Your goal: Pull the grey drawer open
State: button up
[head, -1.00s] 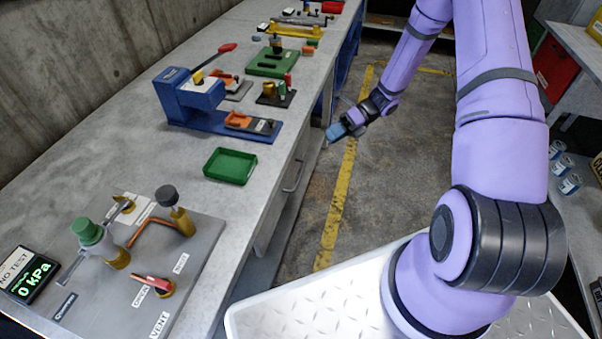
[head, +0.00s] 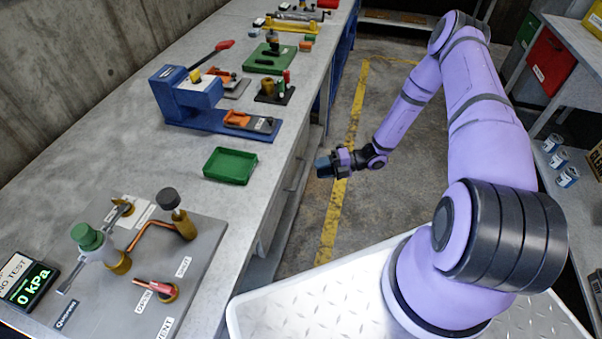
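The grey drawer (head: 272,219) is in the front face of the workbench, below the edge of the top, seen at a steep angle. It looks closed. Its handle is small and hard to make out in the current view. My gripper (head: 322,167) is over the aisle to the right of the bench front, pointing left towards it, with a visible gap between them. The fingers are too small and too edge-on to tell whether they are open or shut. I see nothing held in them.
On the grey bench top (head: 130,160) stand a green tray (head: 230,165), a blue press (head: 185,95) and a valve panel with a pressure display (head: 28,283). A shelf with several cans (head: 560,158) is at the right. The aisle floor (head: 385,100) is clear.

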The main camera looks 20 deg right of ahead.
aim_at(301, 172)
jog(key=shift+x, duration=3.55)
grip_shut()
